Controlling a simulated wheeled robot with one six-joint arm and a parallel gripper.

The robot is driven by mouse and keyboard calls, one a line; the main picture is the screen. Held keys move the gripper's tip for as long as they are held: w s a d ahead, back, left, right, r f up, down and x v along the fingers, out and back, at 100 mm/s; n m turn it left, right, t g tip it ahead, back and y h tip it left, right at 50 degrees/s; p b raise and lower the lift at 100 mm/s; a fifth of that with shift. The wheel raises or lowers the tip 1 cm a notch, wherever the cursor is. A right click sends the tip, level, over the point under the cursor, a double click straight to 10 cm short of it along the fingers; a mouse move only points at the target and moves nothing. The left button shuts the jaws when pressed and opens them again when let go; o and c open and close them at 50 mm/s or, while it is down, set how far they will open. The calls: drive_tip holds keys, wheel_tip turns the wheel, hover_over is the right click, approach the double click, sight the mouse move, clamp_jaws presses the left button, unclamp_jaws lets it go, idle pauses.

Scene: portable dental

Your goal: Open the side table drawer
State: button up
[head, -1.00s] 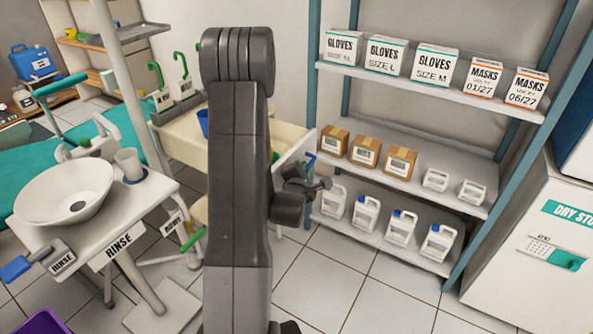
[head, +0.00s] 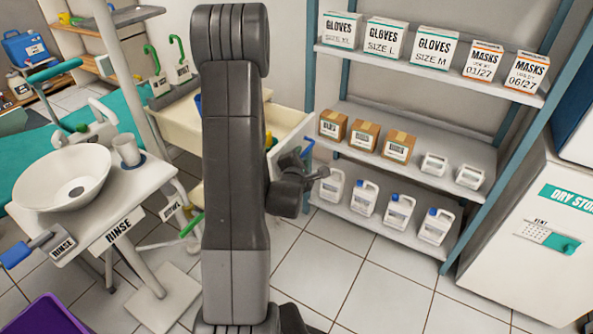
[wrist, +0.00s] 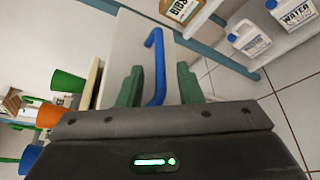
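The side table (head: 172,128) is cream and stands left of the shelf, partly hidden behind my arm. Its drawer (head: 291,120) sticks out to the right of my arm, with part of its inside showing from above. In the wrist view the pale drawer front (wrist: 128,50) carries a blue bar handle (wrist: 154,62). My gripper (wrist: 160,88) has its two green fingers apart, one on each side of the handle, with gaps visible. In the head view my gripper (head: 318,174) is near the drawer front, and its fingers are hard to make out.
A shelf unit (head: 415,158) with boxes and jugs stands close on the right. A basin (head: 62,178) on a rinse stand is at the left. A white cabinet (head: 535,240) is at the far right. The tiled floor (head: 365,280) in front is clear.

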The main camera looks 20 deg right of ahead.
drive_tip(key=v, duration=1.1)
drive_tip(key=x, duration=1.3)
drive_tip(key=shift+w+d, duration=0.25)
drive_tip(key=shift+w+a, duration=0.1)
drive_tip(key=shift+r, duration=0.1)
